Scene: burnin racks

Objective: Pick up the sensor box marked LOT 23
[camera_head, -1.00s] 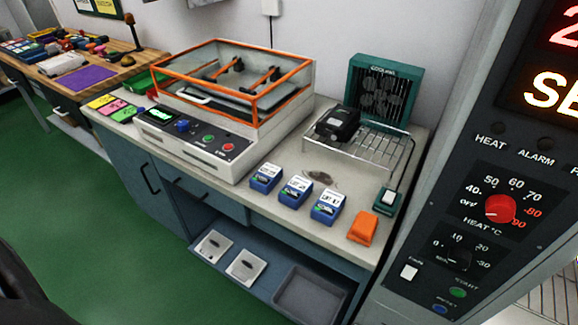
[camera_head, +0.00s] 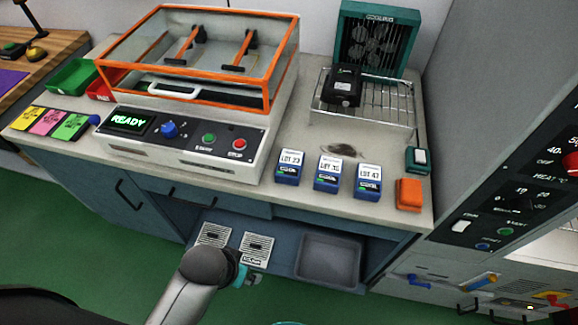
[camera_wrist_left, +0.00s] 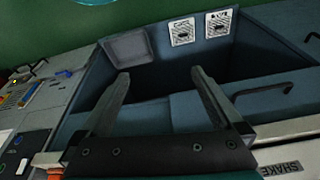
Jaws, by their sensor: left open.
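The sensor box marked LOT 23 (camera_head: 289,168) is a small blue box with a white label. It stands upright on the counter, leftmost of three similar boxes, right of the orange-framed shaker. My left gripper (camera_wrist_left: 160,82) is open and empty in the left wrist view. The view between its fingers shows the cabinet's open lower bay, and no sensor box. In the head view my arm is low in front of the cabinet, well below LOT 23; its fingers cannot be made out there. My right gripper is not in view.
Two more blue boxes (camera_head: 327,174) (camera_head: 367,182) stand close to its right, then an orange block (camera_head: 409,194). The shaker (camera_head: 190,145) is close on the left. Behind are a wire rack (camera_head: 395,115) holding a black device (camera_head: 343,86) and a teal cooling fan (camera_head: 374,42).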

